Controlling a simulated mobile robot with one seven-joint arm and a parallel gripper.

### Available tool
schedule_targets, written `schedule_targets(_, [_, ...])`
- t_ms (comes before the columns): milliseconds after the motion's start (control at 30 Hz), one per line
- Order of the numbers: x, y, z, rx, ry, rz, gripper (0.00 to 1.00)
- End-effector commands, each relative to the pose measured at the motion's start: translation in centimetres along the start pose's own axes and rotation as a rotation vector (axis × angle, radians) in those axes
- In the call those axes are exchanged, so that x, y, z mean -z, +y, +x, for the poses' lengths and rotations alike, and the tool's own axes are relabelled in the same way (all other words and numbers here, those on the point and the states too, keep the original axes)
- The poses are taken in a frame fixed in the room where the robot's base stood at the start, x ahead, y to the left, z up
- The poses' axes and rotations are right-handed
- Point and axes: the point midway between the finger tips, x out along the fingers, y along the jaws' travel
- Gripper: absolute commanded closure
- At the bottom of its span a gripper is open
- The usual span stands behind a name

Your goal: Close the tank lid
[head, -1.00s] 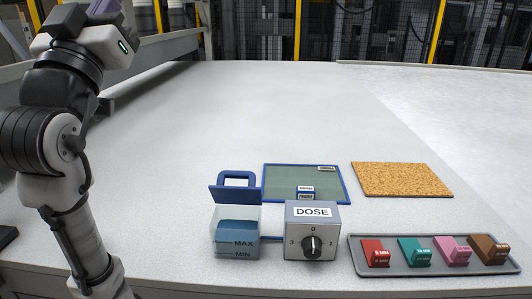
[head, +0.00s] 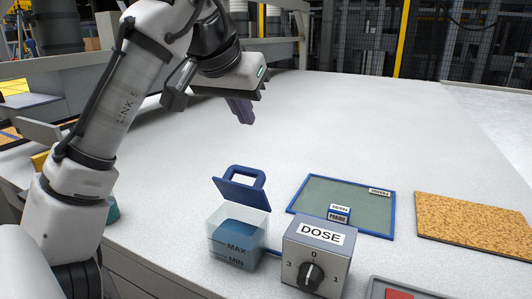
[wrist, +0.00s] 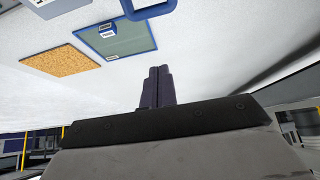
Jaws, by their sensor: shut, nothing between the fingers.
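The tank (head: 237,238) is a clear box with blue liquid and MAX and MIN marks, near the table's front edge in the head view. Its blue lid (head: 241,191) stands open, tilted up at the back of the tank, with a loop handle (head: 246,173) on it. Part of a blue loop shows at the top of the wrist view (wrist: 150,8). My gripper (head: 241,112) is above and behind the lid, apart from it, fingers pointing down. Its two purple fingers are together and empty, as the wrist view also shows (wrist: 156,86).
The grey DOSE box (head: 315,257) with a black knob stands right of the tank. Behind it lies a green mat (head: 345,205) with a blue rim and a small labelled block. A cork mat (head: 475,227) and part of a grey tray (head: 400,290) are further right. The table behind is clear.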

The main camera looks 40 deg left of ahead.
Motion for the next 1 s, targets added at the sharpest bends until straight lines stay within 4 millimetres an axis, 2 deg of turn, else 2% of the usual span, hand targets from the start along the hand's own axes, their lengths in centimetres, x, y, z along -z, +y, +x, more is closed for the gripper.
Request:
schedule_targets(167, [-0.1,-0.1,1.7,0.000,-0.007,-0.002,1.00])
schedule_targets(567, [-0.1,-0.1,10.1,0.000,-0.005,-0.001,1.00])
schedule_targets(733, [-2.3,-0.1,9.0,0.002,-0.002,-0.001,1.00])
schedule_targets(1000, [-3.7,0.0,8.6,-0.001,-0.001,0.000,1.00])
